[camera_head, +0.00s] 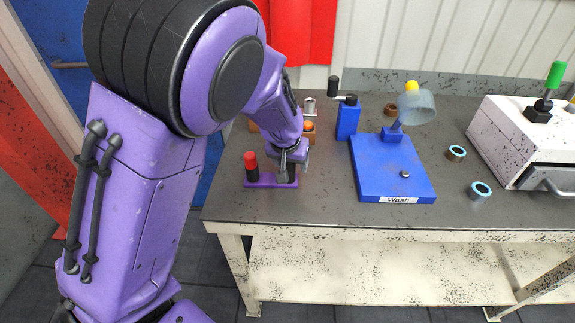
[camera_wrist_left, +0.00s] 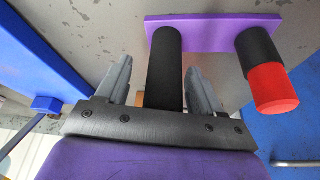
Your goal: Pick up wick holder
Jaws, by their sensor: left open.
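A purple base plate (camera_head: 258,183) lies near the left front of the grey table; it also shows in the left wrist view (camera_wrist_left: 212,32). Two black cylinders stand on it. One black cylinder (camera_head: 252,168) has a red top and is outside my gripper, on the right in the left wrist view (camera_wrist_left: 266,70). The other, a plain black cylinder (camera_wrist_left: 163,72), stands between my left fingers. My left gripper (camera_head: 287,170) is open around it, with a gap on both sides. Which part is the wick holder, I cannot tell. My right gripper is not in view.
A blue fixture labelled "Wash" (camera_head: 388,178) stands right of the gripper. Orange blocks (camera_head: 310,134) sit behind the gripper, partly hidden. Two light-blue-lined rings (camera_head: 480,190) (camera_head: 456,153) and a white machine (camera_head: 515,135) are farther right. The front strip of table is clear.

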